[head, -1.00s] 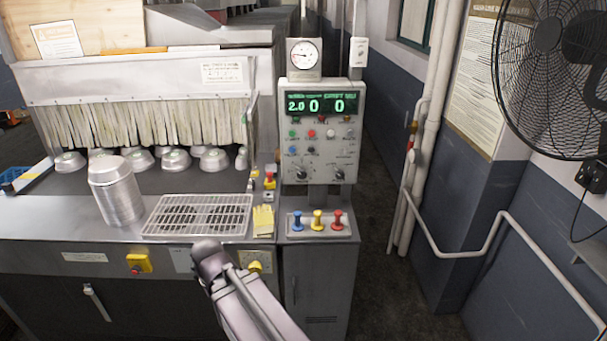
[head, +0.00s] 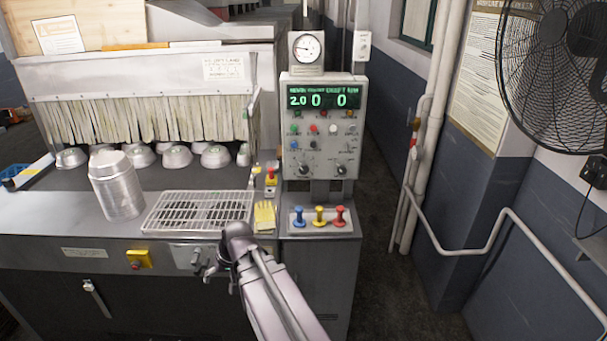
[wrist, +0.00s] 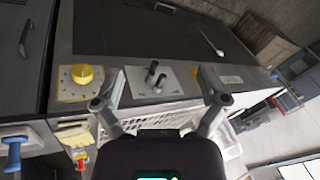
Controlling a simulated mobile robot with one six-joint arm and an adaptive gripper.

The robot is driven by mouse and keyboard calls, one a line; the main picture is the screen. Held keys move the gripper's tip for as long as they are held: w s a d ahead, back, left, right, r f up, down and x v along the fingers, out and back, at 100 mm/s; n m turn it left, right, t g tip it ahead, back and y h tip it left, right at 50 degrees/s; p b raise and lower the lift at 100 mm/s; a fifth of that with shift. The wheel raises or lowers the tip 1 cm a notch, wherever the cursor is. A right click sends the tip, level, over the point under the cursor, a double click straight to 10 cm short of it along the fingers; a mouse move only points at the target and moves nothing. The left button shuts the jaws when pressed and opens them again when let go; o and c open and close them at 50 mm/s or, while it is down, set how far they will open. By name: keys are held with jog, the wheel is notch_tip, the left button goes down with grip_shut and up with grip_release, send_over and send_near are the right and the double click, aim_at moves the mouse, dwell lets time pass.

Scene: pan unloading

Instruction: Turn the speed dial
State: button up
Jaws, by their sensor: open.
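In the head view my gripper (head: 213,267) is in front of the machine's front panel, and my arm hides this dial. Two dark knobs, left (head: 303,170) and right (head: 341,170), are on the grey control box (head: 318,190). Its green display (head: 318,101) reads 2.0, 0 and 0. I cannot read the dial labels.
A wire rack (head: 198,212), stacked pans (head: 116,185) and yellow gloves (head: 264,216) lie on the counter. Blue, yellow (head: 319,216) and red levers stand right. A red button (head: 136,265) is farther left.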

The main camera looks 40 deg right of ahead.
jog(key=w+d+r+m+t+y+b, duration=0.2)
jog(key=w+d+m+t, duration=0.25)
jog(key=w+d, duration=0.3)
jog(key=m+t+h+b, duration=0.5)
jog(key=m+t+h, duration=0.5)
jog(key=m, duration=0.4)
send_near(305, 171)
jog(key=s, duration=0.3)
jog(key=shift+w+a+r, duration=0.1)
jog(key=shift+a+r, duration=0.1)
jog(key=shift+a, duration=0.05)
jog(key=shift+w, duration=0.2)
jog(key=x, duration=1.3)
jog(key=shift+w+f, duration=0.2)
jog(key=shift+w, duration=0.05)
jog(key=c, duration=1.1)
